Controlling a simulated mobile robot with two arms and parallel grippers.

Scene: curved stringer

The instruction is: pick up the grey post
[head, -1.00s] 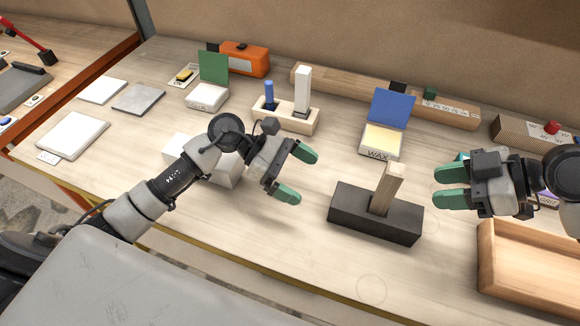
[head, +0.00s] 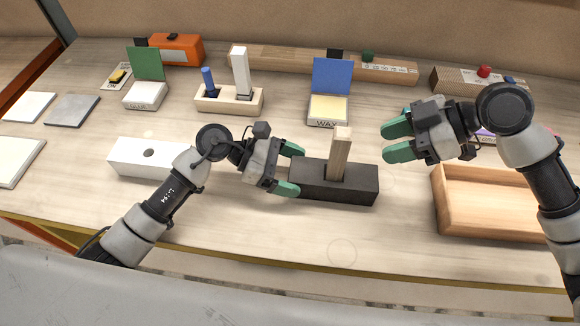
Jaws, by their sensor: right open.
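The closest match to a grey post is a tall whitish post (head: 240,72), which stands upright in a pale wooden holder (head: 227,103) at the back of the bench. A short blue post (head: 209,82) stands in the same holder, to its left. My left gripper (head: 289,169) is open and empty, in front of and to the right of the holder, by the left end of a dark block (head: 350,188). My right gripper (head: 386,142) is open and empty, right of the dark block and well away from the whitish post.
A wooden post (head: 340,155) stands in the dark block. A white block (head: 140,162) with a hole lies beside my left forearm. A wax box (head: 328,110) with a blue panel stands at centre back. A wooden tray (head: 445,215) is at right. Bench is clear in front.

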